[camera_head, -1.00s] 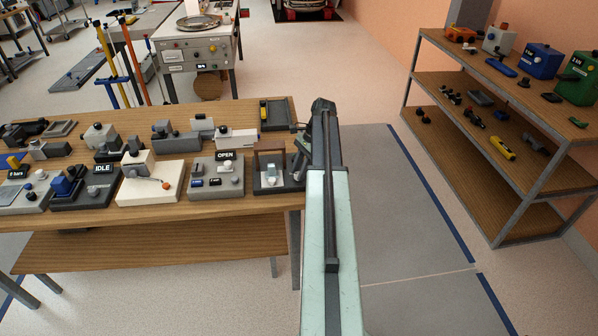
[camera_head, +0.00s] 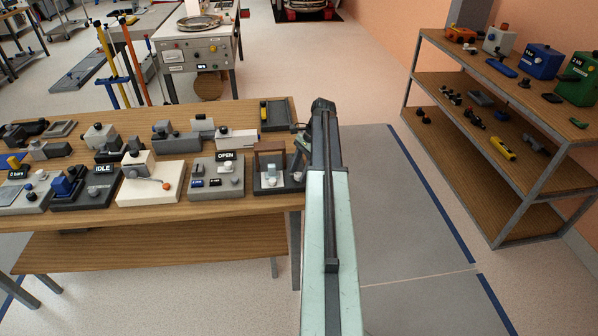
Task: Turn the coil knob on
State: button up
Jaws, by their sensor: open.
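I cannot tell which knob is the coil knob. Several small devices with knobs and levers stand on the wooden bench (camera_head: 200,205), including a black unit marked IDLE (camera_head: 85,195), a white unit with an orange-tipped lever (camera_head: 150,183) and a grey unit marked OPEN (camera_head: 215,182). My arm reaches up from the lower right. My gripper (camera_head: 300,150) hangs at its far end, by the bench's right edge, beside a small framed fixture (camera_head: 270,173). It is open and looks empty; its fingertips are small and partly hidden.
A light cabinet (camera_head: 195,57) with knobs and a round metal plate stands behind the bench. A shelf rack (camera_head: 480,110) with coloured boxes and tools is at the right. Grey floor mats (camera_head: 395,210) lie clear between bench and rack.

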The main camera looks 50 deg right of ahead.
jog(key=p+v, duration=0.7)
jog(key=shift+r, duration=0.4)
jog(key=shift+d+f, duration=0.1)
jog(key=shift+d, duration=0.05)
jog(key=w+a+f+n+g+h, duration=0.1)
jog(key=w+a+n, duration=0.25)
jog(key=a, duration=0.85)
jog(key=w+a+n, duration=0.3)
jog(key=a+n, duration=0.2)
jog(key=a, duration=0.6)
jog(key=s+a+n+h, duration=0.3)
jog(key=a+n, duration=0.9)
jog(key=a, duration=1.5)
jog(key=shift+s+f, duration=0.15)
jog(key=shift+f, duration=0.25)
